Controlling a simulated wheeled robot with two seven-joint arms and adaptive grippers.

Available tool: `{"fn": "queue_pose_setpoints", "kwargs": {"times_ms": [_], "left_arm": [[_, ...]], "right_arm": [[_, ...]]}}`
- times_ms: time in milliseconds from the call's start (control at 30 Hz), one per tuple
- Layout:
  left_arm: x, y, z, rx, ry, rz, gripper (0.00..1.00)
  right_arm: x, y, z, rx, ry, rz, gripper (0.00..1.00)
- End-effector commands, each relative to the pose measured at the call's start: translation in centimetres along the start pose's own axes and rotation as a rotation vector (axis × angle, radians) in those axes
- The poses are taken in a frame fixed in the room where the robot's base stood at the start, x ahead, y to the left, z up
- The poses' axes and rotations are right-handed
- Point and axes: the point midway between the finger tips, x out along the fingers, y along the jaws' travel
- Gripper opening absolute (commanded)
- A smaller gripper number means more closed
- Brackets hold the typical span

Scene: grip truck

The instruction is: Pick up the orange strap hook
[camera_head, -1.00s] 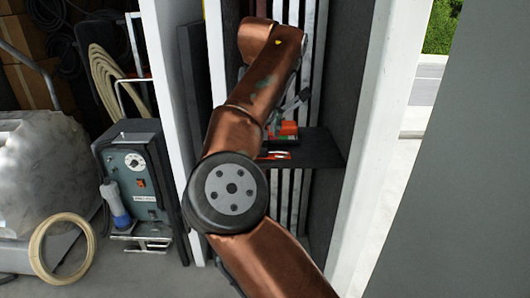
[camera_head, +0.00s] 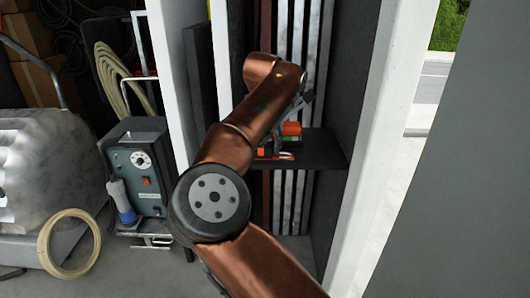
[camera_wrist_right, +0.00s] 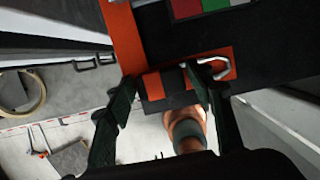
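The orange strap hook (camera_wrist_right: 212,68), an orange strap piece with a pale metal hook, lies on the dark shelf in the right wrist view. In the head view its orange part (camera_head: 275,156) shows low on the shelf, partly hidden by my right arm. My right gripper (camera_wrist_right: 162,82) is open, its two dark fingers apart, with the orange and black strap showing between the tips. I cannot tell whether they touch it. In the head view this gripper is mostly hidden behind my copper forearm. My left gripper is in neither view.
The dark shelf (camera_head: 322,152) sits in a narrow bay between a white post (camera_head: 172,90) and a white frame (camera_head: 385,120). A red and green item (camera_head: 291,129) stands on it, close to the gripper. A grey machine (camera_head: 140,175) stands at left.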

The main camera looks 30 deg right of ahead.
Motion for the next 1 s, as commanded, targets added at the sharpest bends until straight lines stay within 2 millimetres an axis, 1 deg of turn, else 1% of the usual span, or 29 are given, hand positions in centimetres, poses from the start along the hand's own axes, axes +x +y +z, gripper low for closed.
{"fn": "queue_pose_setpoints", "kwargs": {"times_ms": [33,67,500,833,1000], "left_arm": [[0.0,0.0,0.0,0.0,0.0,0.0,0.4],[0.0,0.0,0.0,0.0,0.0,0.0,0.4],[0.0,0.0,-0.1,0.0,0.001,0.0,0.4],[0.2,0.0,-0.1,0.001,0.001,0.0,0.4],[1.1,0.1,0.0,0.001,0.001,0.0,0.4]], "right_arm": [[0.0,0.0,0.0,0.0,0.0,0.0,0.44],[0.0,0.0,0.0,0.0,0.0,0.0,0.41],[0.0,0.0,0.0,0.0,0.001,0.0,0.12],[-0.2,0.0,0.1,0.0,0.001,0.001,0.12],[-1.5,0.0,0.5,-0.002,-0.002,0.0,0.12]]}}
